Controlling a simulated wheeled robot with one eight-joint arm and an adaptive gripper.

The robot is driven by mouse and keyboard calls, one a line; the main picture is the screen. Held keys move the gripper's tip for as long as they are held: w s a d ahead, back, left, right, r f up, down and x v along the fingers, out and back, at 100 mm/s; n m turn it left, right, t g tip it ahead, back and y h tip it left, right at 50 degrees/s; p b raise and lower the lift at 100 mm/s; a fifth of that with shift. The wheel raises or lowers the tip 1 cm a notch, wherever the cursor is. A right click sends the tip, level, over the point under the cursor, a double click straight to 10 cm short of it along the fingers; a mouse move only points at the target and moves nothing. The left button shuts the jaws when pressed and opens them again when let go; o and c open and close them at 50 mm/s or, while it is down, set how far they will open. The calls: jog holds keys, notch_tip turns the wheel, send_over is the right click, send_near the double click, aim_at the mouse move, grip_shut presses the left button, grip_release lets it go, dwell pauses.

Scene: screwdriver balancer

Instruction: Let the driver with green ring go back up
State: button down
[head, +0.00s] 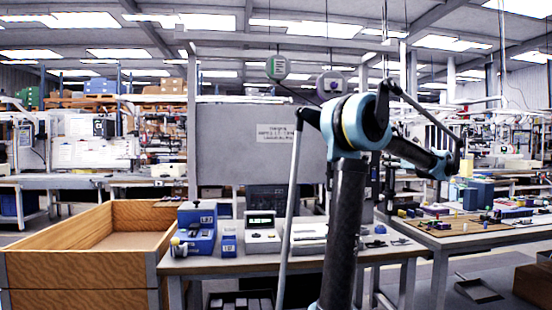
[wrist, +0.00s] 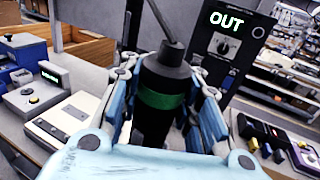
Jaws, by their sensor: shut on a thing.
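The driver with the green ring (wrist: 160,98) is a dark cylinder with a green band, upright in the wrist view. A dark rod or cord rises from its top to the upper edge. My gripper (wrist: 167,108) is shut on the driver, with blue-padded fingers on both sides of it. The driver's lower end is hidden by the gripper body. In the head view my arm covers the middle right, and the gripper and driver cannot be made out. A balancer with a green face (head: 277,67) hangs overhead, with a purple-faced one (head: 330,83) to its right.
A black panel reading OUT (wrist: 224,42) stands close behind the driver. The workbench (head: 190,264) carries a blue device (head: 197,230) and a white display unit (head: 262,236). A wooden crate (head: 75,270) is at left. A side table (head: 470,232) with small parts is at right.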

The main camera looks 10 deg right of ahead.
jog(key=w+a+n+g+y, duration=0.1)
jog(key=w+a+y, duration=0.1)
jog(key=w+a, duration=1.55)
jog(key=w+a+r+n+g+y, duration=0.1)
jog(key=w+a, duration=0.2)
jog(key=a, duration=1)
jog(key=w+a+r+n+y, duration=0.1)
jog(key=w+a, duration=0.2)
jog(key=a, duration=1.1)
jog(key=shift+w+d+r, duration=0.15)
jog(key=shift+r, duration=2.1)
jog(key=c, duration=1.1)
grip_release()
jog(key=o, duration=1.1)
